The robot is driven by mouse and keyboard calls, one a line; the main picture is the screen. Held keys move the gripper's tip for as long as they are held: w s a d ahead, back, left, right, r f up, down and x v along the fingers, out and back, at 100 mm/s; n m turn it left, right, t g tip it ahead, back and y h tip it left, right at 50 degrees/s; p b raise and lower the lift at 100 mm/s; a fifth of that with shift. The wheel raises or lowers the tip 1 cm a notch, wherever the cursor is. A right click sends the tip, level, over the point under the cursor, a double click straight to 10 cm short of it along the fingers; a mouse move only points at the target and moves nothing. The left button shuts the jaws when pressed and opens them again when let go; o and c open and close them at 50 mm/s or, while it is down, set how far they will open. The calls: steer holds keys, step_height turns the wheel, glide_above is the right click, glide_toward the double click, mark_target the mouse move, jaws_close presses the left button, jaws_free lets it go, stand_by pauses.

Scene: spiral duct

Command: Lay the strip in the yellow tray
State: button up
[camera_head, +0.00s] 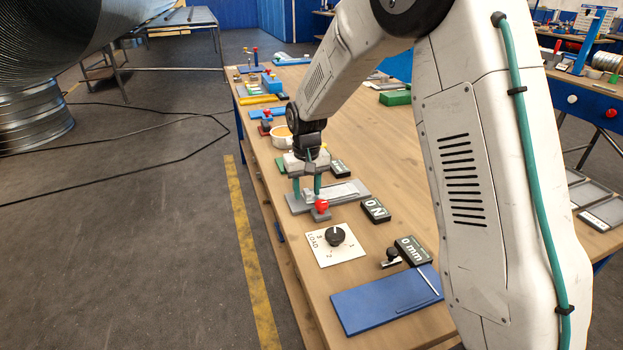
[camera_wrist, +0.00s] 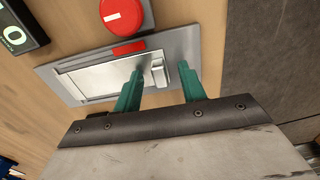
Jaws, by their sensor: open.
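My gripper (camera_head: 308,192) is open, with two teal fingers pointing down over a grey metal plate (camera_head: 350,189) on the bench. In the wrist view the fingers (camera_wrist: 161,74) stand on either side of a small silver block (camera_wrist: 158,73) at one end of a shiny flat panel (camera_wrist: 100,78). Whether they touch the block I cannot tell. A yellow tray-like object (camera_head: 258,100) lies farther back at the bench's left edge; its inside is too small to make out. A thin pale strip (camera_head: 428,281) lies on the blue plate (camera_head: 375,302) at the front.
An orange-white bowl (camera_head: 281,136) stands behind my gripper.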

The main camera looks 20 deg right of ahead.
steer(key=shift+f, duration=0.1)
jaws_close()
steer(key=shift+a, duration=0.15)
steer(key=shift+a+r, duration=0.2)
steer(key=shift+a, duration=2.4)
step_height(320, 180, up, 7)
